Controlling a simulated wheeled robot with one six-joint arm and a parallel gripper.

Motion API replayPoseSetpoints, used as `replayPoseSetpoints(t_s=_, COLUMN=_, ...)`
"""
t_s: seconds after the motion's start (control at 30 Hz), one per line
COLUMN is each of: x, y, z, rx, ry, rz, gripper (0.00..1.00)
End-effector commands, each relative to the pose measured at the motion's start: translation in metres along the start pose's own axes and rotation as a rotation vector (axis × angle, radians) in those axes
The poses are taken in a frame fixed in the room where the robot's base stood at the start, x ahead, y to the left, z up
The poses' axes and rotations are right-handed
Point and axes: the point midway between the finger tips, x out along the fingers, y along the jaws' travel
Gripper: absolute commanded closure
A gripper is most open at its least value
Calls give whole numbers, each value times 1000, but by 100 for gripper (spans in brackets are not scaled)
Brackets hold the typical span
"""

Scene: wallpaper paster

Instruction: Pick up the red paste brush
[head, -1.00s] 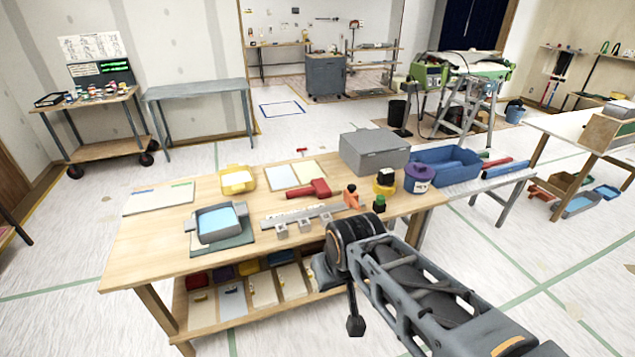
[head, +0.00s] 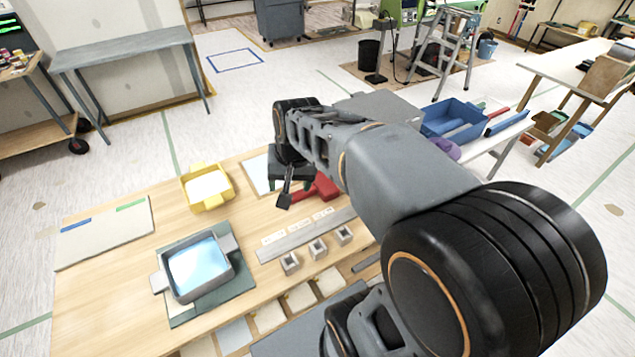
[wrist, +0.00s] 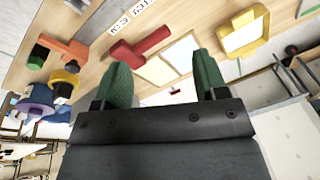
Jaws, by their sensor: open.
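The red paste brush (head: 323,187) lies on the wooden table, partly hidden behind my arm in the head view. In the wrist view the brush (wrist: 142,45) shows whole, with a broad head and a handle, just beyond the left finger. My gripper (wrist: 160,72) is open, its two green-padded fingers wide apart with nothing between them. In the head view my gripper (head: 287,190) is above the table beside the brush, mostly hidden by the wrist. I cannot tell the exact height gap.
A yellow tray (head: 206,186) and a grey tray of pale blue liquid (head: 198,266) stand left of the brush. A metal straightedge (head: 300,240) and small grey blocks (head: 318,248) lie in front. In the wrist view, an orange-handled tool (wrist: 66,48) and a purple pot (wrist: 38,105) are left.

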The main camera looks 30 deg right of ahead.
Motion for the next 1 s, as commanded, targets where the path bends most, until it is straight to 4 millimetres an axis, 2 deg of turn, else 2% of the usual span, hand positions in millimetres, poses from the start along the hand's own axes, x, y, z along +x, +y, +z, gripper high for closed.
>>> replayPoseSetpoints(t_s=0.03, x=14, y=3, z=-23, rx=121, ry=-43, rz=-1, gripper=34)
replayPoseSetpoints(t_s=0.2, x=52, y=17, z=-89, rx=510, ry=-168, rz=-14, gripper=34)
replayPoseSetpoints(t_s=0.3, x=78, y=31, z=-122, rx=710, ry=-234, rz=-16, gripper=34)
replayPoseSetpoints(t_s=0.43, x=110, y=49, z=-152, rx=921, ry=-308, rz=-15, gripper=34)
replayPoseSetpoints(t_s=0.57, x=135, y=65, z=-171, rx=1067, ry=-360, rz=-13, gripper=34)
replayPoseSetpoints(t_s=0.7, x=152, y=73, z=-179, rx=1152, ry=-395, rz=-11, gripper=34)
replayPoseSetpoints(t_s=1.0, x=201, y=66, z=-168, rx=1183, ry=-410, rz=-8, gripper=34)
